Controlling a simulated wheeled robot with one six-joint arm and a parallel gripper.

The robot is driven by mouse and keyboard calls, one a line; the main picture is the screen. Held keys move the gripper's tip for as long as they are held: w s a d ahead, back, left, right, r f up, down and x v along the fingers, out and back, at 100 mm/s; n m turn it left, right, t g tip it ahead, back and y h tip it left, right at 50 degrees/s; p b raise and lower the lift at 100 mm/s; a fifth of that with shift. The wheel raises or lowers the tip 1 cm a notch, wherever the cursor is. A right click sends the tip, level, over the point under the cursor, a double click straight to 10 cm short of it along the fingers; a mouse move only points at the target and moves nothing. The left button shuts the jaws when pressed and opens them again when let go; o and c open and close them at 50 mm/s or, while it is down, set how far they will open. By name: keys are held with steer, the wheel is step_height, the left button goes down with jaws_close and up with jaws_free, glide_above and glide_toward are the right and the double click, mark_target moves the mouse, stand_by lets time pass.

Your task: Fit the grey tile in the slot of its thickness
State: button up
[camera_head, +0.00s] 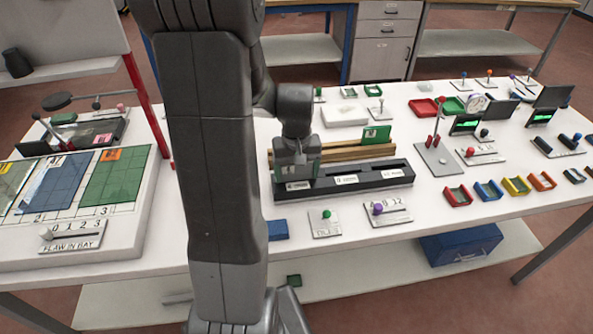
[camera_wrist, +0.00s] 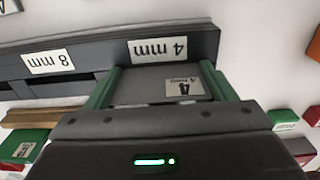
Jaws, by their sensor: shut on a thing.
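The grey tile (camera_wrist: 140,92), with a white label reading 4, is held between the green fingers of my gripper (camera_wrist: 160,80) in the wrist view. The dark slotted block (camera_head: 375,183) lies on the white table. In the wrist view its face (camera_wrist: 105,58) bears labels reading 4 mm and 8 mm, upside down. The tile is in line with the 4 mm label, close against the block. I cannot tell whether its edge is inside the slot. In the head view my gripper (camera_head: 297,172) is over the block's left end, hiding the tile.
A wooden rack (camera_head: 345,153) stands behind the block, with a green tile (camera_head: 376,134) upright at its right. Small plates with a green knob (camera_head: 326,214) and a purple knob (camera_head: 378,208) lie in front. Coloured trays (camera_head: 488,190) and a lever stand (camera_head: 437,158) are to the right.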

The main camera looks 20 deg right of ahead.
steer(key=shift+f, duration=0.1)
steer(key=o, duration=1.4)
step_height(320, 180, up, 14)
steer(key=shift+s, duration=0.2)
steer(key=shift+f, duration=0.15)
steer(key=f, duration=1.3)
steer(key=shift+w+f, duration=0.2)
steer(key=shift+f, duration=0.05)
steer(key=shift+r+p, duration=0.3)
steer(key=shift+r, duration=0.1)
steer(key=shift+f, duration=0.15)
